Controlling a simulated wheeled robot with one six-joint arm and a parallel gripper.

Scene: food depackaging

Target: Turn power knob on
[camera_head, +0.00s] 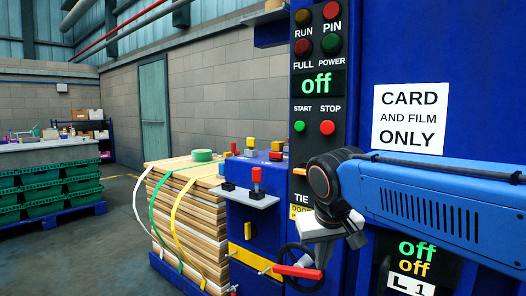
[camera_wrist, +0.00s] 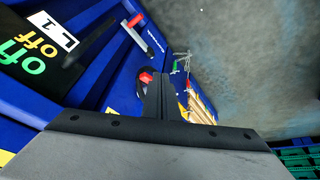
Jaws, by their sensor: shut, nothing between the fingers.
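A dark control panel (camera_head: 318,110) on the blue machine carries RUN, PIN, FULL and POWER lights, with POWER at the dark green light (camera_head: 331,43). Its display (camera_head: 316,84) reads "off" in green. I cannot pick out a power knob for certain; part of the panel below the buttons is hidden behind my arm. My gripper (camera_wrist: 160,85) is shut and empty in the wrist view. In the head view its pale body hangs in front of the machine, below the panel's buttons. A lower panel (camera_head: 415,258) shows a green and a yellow "off"; it also appears in the wrist view (camera_wrist: 32,50).
A black handwheel (camera_head: 288,252) and a red handle (camera_head: 298,271) are close below my gripper. A grey shelf (camera_head: 250,197) with a red-topped lever juts out left. A strapped card stack (camera_head: 190,220) stands farther left. Open floor (camera_head: 120,240) lies beyond it.

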